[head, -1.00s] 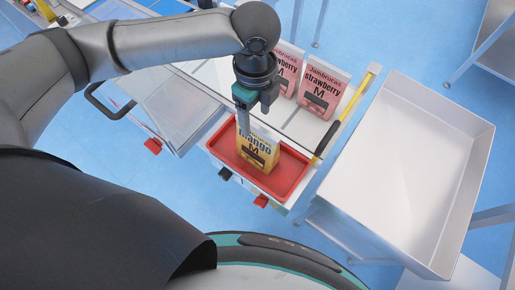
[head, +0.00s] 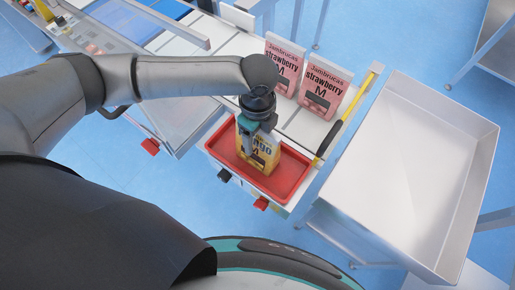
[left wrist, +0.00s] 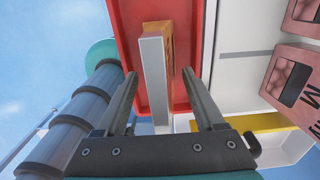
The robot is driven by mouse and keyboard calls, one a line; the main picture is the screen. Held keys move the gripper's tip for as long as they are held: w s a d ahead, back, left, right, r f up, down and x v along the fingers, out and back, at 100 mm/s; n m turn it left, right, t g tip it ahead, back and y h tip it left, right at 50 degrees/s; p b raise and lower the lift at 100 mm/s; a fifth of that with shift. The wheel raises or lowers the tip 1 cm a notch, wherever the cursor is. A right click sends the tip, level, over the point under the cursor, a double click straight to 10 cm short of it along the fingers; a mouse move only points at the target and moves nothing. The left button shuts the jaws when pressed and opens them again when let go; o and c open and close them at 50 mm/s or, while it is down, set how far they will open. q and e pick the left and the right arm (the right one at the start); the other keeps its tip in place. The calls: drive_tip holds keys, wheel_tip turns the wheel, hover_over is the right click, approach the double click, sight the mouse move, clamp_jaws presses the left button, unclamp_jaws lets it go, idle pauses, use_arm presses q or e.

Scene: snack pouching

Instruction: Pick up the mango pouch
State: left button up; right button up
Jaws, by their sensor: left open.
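The yellow mango pouch (head: 267,161) stands upright in the red tray (head: 294,172). My left gripper (head: 260,145) is over it from above and hides part of its front and label. In the left wrist view the pouch's pale top edge (left wrist: 154,72) lies between the two fingers of the open gripper (left wrist: 160,80). A gap shows on both sides of the pouch, so the fingers do not appear to press on it. The red tray (left wrist: 124,20) shows behind it. My right gripper is not in view.
Two pink strawberry pouches (head: 284,62) (head: 323,90) stand on the white surface behind the tray. A large empty white bin (head: 415,165) is to the right. A yellow strip (head: 350,110) edges the surface between tray and bin.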

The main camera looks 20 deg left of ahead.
use_arm(q)
drive_tip(key=shift+c, duration=0.3)
clamp_jaws()
idle(0.5)
